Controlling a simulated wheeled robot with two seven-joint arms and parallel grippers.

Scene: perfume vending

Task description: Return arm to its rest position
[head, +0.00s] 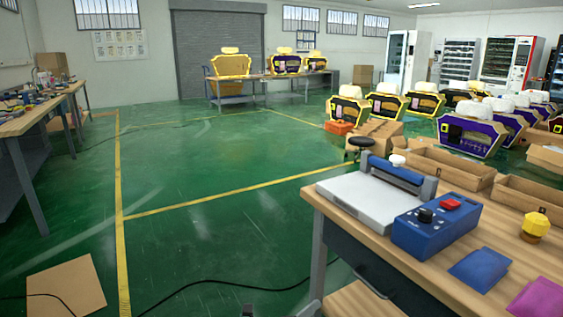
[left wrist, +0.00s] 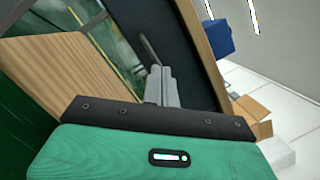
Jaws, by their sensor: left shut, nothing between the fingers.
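My left gripper (left wrist: 161,86) shows in the left wrist view with its two grey fingers together and nothing between them. Behind its fingers are a dark panel and, to the left, a light wooden surface (left wrist: 55,65). In the head view only a small grey tip of my left gripper (head: 248,311) shows at the bottom edge, low over the green floor and left of the workbench. My right gripper is in neither view.
The wooden workbench (head: 345,212) at the right carries a white-and-blue press (head: 372,196), a blue control box (head: 437,227), a yellow bottle (head: 536,226) and flat packets. A black cable (head: 200,284) and cardboard (head: 67,286) lie on the floor. The middle floor is open.

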